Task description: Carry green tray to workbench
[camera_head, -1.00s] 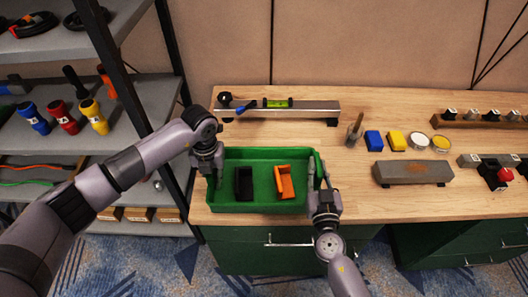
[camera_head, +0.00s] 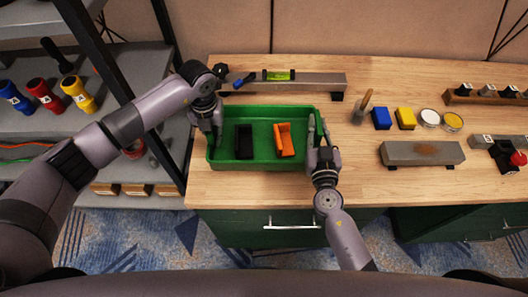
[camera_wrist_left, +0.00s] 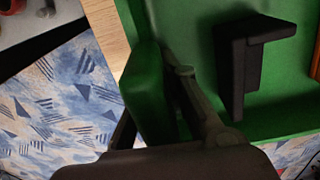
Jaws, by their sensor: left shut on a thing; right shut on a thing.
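The green tray (camera_head: 262,165) is at the left part of the wooden workbench (camera_head: 380,186), over its top near the front edge. I cannot tell whether it touches the surface. In it are a black piece (camera_head: 244,142) and an orange piece (camera_head: 285,140). My left gripper (camera_head: 212,140) is shut on the tray's left wall. The left wrist view also shows the tray's green wall (camera_wrist_left: 148,85) between my left fingers, with the black piece (camera_wrist_left: 238,75) inside. My right gripper (camera_head: 319,148) is shut on the tray's right wall.
A metal bar with a level (camera_head: 290,82) lies just behind the tray. A brush (camera_head: 362,106), blue block (camera_head: 381,118), yellow block (camera_head: 405,118) and grey stone block (camera_head: 422,153) are to the right. A shelf rack with colored torches (camera_head: 45,94) stands at the left.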

